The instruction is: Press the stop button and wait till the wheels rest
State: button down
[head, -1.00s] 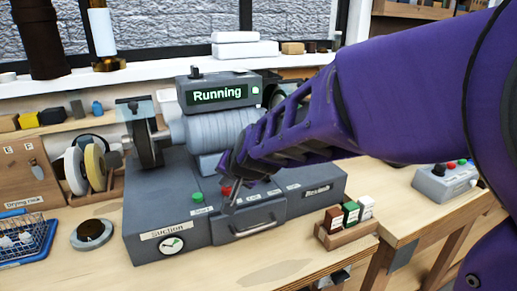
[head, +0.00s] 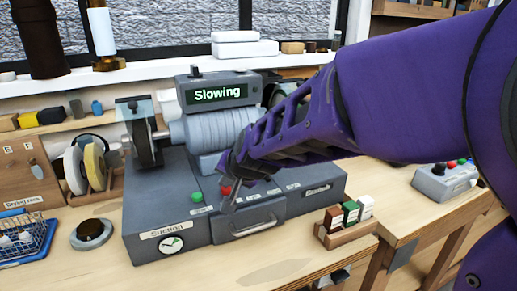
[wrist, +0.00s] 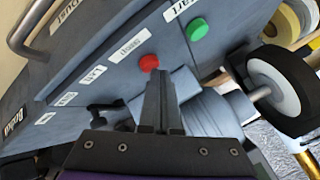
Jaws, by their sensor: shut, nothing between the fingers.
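The grey polishing machine (head: 160,222) stands on the bench, and its display (head: 217,95) reads "Slowing". The red stop button (head: 226,190) is on its front panel, to the right of the green button (head: 197,197). My gripper (head: 232,192) is shut and empty, with its tips at the red button in the head view. In the wrist view the shut fingers (wrist: 158,80) point at the red button (wrist: 149,63), just below it in the picture; whether they touch cannot be told. The dark wheel (head: 145,145) is at the machine's left; it also shows in the wrist view (wrist: 280,90).
A small rack of coloured blocks (head: 347,233) stands at the machine's front right. A blue basket (head: 27,240) and a round dish (head: 92,233) lie to the left. A control box with buttons (head: 445,182) sits on the right bench.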

aim_at(227, 191)
jog(key=shift+r+p, duration=0.4)
jog(key=shift+r, duration=0.25)
notch_tip(227, 191, up, 5)
jog(key=p, duration=0.4)
jog(key=shift+p, duration=0.4)
